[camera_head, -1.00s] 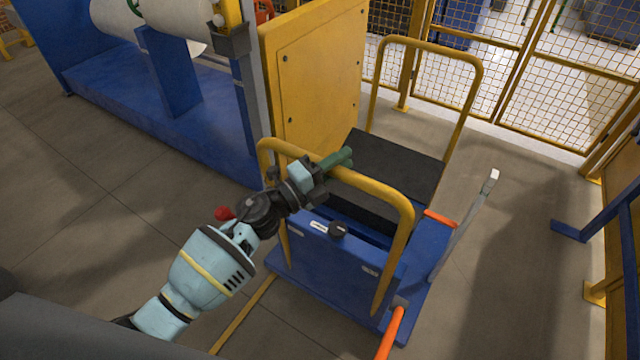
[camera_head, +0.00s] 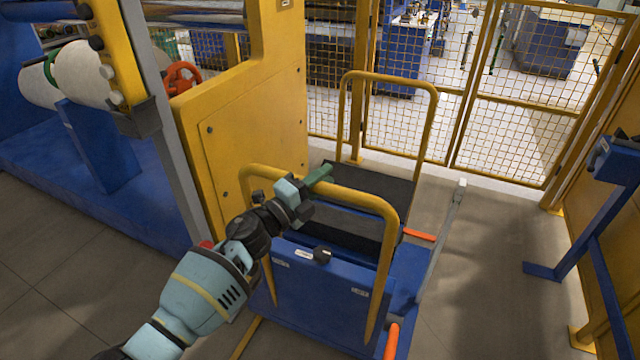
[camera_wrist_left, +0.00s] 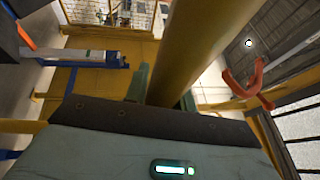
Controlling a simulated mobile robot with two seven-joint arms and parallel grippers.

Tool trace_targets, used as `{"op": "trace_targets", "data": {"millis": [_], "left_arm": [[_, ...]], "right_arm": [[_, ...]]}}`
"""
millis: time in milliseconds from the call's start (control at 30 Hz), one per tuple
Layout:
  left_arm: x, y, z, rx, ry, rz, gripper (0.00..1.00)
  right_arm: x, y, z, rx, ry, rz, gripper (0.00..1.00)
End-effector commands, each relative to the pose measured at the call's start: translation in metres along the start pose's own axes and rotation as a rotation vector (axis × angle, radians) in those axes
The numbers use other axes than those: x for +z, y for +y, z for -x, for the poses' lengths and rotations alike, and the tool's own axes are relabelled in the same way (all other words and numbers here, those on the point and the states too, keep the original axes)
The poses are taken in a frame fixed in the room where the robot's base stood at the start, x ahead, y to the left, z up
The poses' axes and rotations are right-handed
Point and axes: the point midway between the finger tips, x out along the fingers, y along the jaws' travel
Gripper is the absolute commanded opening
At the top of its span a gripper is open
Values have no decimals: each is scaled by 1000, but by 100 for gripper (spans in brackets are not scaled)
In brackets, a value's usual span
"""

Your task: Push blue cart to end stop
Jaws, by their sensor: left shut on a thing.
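The blue cart (camera_head: 322,300) stands on the floor beside a yellow machine panel. It has a yellow tube handle (camera_head: 365,197) at the near end, another yellow hoop (camera_head: 433,120) at the far end and a dark deck between them. My left gripper (camera_head: 316,178) is shut on the top bar of the near handle, towards its left corner. In the left wrist view the yellow bar (camera_wrist_left: 190,45) runs between my green fingers (camera_wrist_left: 163,92). My right gripper is in neither view. I cannot tell which part is the end stop.
The yellow panel (camera_head: 255,130) and blue machine base (camera_head: 120,200) are close on the left. A yellow mesh fence (camera_head: 520,130) stands beyond the cart. A blue post stand (camera_head: 605,240) is on the right. Open floor (camera_head: 490,290) lies right of the cart.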

Motion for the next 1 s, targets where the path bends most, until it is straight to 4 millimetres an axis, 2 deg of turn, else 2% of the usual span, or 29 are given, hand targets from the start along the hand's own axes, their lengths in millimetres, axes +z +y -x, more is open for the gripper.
{"op": "trace_targets", "data": {"millis": [33,400,433,600,867,1000], "left_arm": [[-1,6,1,8,1,2,0],[0,6,0,9,0,1,0],[0,6,0,9,0,1,27],[0,4,0,7,0,0,47],[0,3,0,5,0,0,47],[1,2,10,5,-1,-1,47]], "right_arm": [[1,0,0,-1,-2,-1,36],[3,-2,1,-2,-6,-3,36],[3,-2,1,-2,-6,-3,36],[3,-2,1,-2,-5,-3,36],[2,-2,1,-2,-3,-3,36],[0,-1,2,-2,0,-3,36]]}}
